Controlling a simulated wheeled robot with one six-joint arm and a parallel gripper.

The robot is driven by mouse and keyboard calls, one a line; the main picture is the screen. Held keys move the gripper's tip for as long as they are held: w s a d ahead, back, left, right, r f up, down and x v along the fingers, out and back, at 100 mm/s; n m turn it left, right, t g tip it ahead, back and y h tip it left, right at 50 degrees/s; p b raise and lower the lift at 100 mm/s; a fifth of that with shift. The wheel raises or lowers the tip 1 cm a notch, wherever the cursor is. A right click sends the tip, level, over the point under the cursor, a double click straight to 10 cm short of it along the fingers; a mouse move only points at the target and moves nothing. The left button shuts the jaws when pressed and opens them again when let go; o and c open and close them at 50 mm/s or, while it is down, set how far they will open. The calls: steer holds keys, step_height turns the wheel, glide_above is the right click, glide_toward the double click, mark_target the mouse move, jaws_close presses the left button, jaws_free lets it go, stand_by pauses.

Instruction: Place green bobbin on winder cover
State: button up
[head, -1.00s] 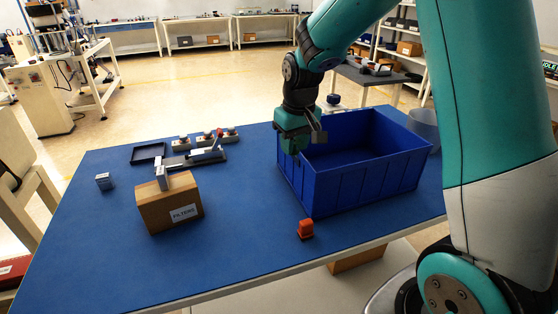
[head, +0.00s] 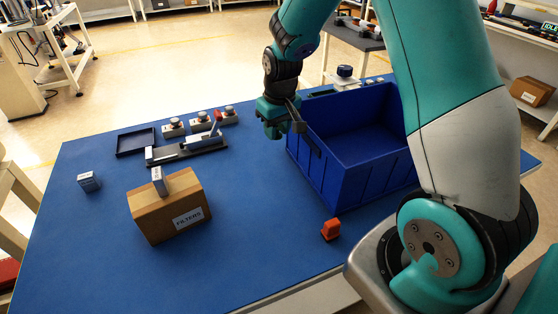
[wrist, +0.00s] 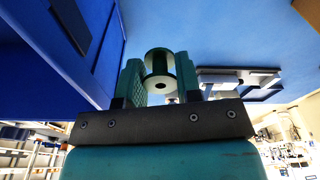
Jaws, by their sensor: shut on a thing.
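The green bobbin (wrist: 157,62), a dark green spool with a flange and a central hole, is between the two fingers of my gripper (wrist: 160,78) in the wrist view. My gripper is shut on it. In the head view my gripper (head: 273,128) hangs over the blue table, just left of the blue bin's left wall; the bobbin cannot be made out there. I cannot tell for sure which thing is the winder cover. A dark base with a grey lever and red tip (head: 188,150) lies left of my gripper.
The blue bin (head: 352,172) stands close right of my gripper. A cardboard box (head: 158,218) carries a small grey block (head: 159,181). Nearby are a black tray (head: 136,142), small knobbed boxes (head: 173,126), another grey block (head: 88,181) and an orange block (head: 331,229).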

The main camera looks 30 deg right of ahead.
mark_target(277, 171)
step_height(277, 171, down, 12)
steer(key=shift+f, duration=0.1)
stand_by(0.4)
steer(key=shift+s+f, duration=0.1)
steer(key=shift+f, duration=0.1)
steer(key=o, duration=1)
steer(key=shift+r, duration=0.1)
